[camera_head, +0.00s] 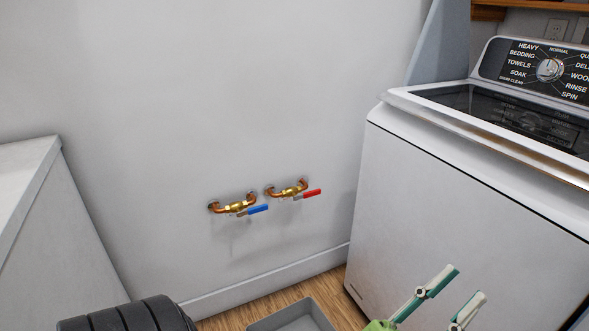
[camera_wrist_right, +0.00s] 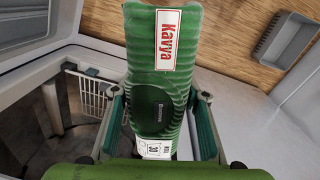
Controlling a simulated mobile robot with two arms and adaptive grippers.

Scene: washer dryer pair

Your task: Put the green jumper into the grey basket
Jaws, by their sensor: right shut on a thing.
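The green jumper (camera_wrist_right: 158,85) is a folded, ribbed bundle with a red "Kavya" label, upright in the middle of the right wrist view. My right gripper (camera_wrist_right: 162,112) is shut on it, with a teal-padded finger on either side. The grey basket (camera_wrist_right: 285,38) is at the upper right of that view, apart from the jumper. In the head view, the basket (camera_head: 300,318) is cut off at the bottom edge and looks empty where visible. My left gripper (camera_head: 468,281) is open and empty in front of the washer, to the right of the basket.
A white washer (camera_head: 460,215) with a dial panel stands at right. A white appliance (camera_head: 25,185) is at left. Blue and red valves (camera_head: 255,205) stick out of the wall. A wire rack (camera_wrist_right: 88,92) shows in the wrist view. Some wooden floor (camera_head: 335,290) is bare.

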